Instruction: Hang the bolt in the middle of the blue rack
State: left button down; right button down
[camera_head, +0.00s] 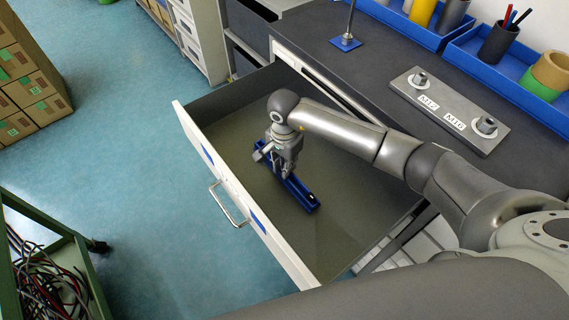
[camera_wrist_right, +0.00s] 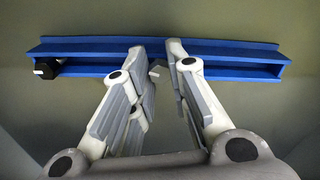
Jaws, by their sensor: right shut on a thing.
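The blue rack (camera_head: 299,191) lies on the floor of the open drawer; it also shows as a long blue channel in the right wrist view (camera_wrist_right: 235,58). My right gripper (camera_head: 286,174) points down at the rack's middle. In the wrist view its fingertips (camera_wrist_right: 163,52) are close together over the middle of the rack. They are shut on a small grey bolt (camera_wrist_right: 157,71), mostly hidden between the fingers. I cannot tell whether the bolt touches the rack. A dark bolt with a light end (camera_wrist_right: 45,69) sits at the rack's left end in the wrist view. My left gripper is not in view.
The drawer's white front (camera_head: 238,206) and side walls surround my right gripper. The drawer floor beside the rack is bare. On the dark worktop are a metal plate with two bolts (camera_head: 448,110) and blue trays (camera_head: 515,80). A green cart with cables (camera_head: 60,250) stands lower left.

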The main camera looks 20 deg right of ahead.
dwell(0.4)
jog(key=c, duration=1.3)
grip_release()
jog(key=shift+r+p, duration=1.7)
jog(key=shift+r, duration=1.75)
